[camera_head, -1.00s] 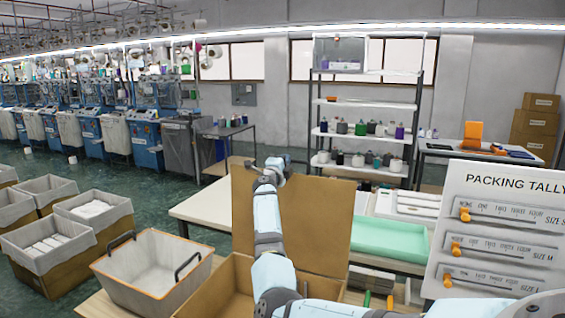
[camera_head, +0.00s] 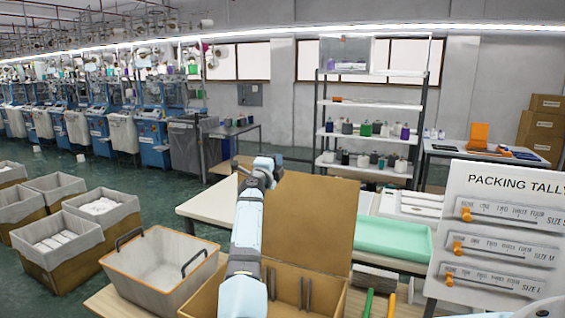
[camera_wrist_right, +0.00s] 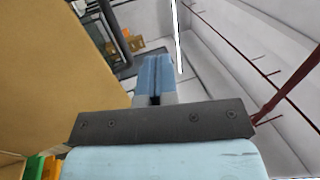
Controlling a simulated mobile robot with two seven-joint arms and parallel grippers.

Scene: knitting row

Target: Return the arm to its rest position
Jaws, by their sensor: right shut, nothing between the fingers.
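My right arm rises from the bottom of the head view, over the left side of an open cardboard box (camera_head: 318,300). Its gripper (camera_head: 265,168) is at the top, beside the upper left edge of the box's raised flap (camera_head: 312,215), small and partly hidden by the wrist. In the wrist view the blue fingers (camera_wrist_right: 153,78) are together with nothing between them. The flap (camera_wrist_right: 50,70) fills the left of that view, apart from the fingers. My left gripper is not in view.
A grey bin with orange rim (camera_head: 160,290) stands left of the box. A green tray (camera_head: 393,238) and a packing tally board (camera_head: 505,235) are to the right. A shelf rack (camera_head: 370,105) stands behind. The air above the flap looks free.

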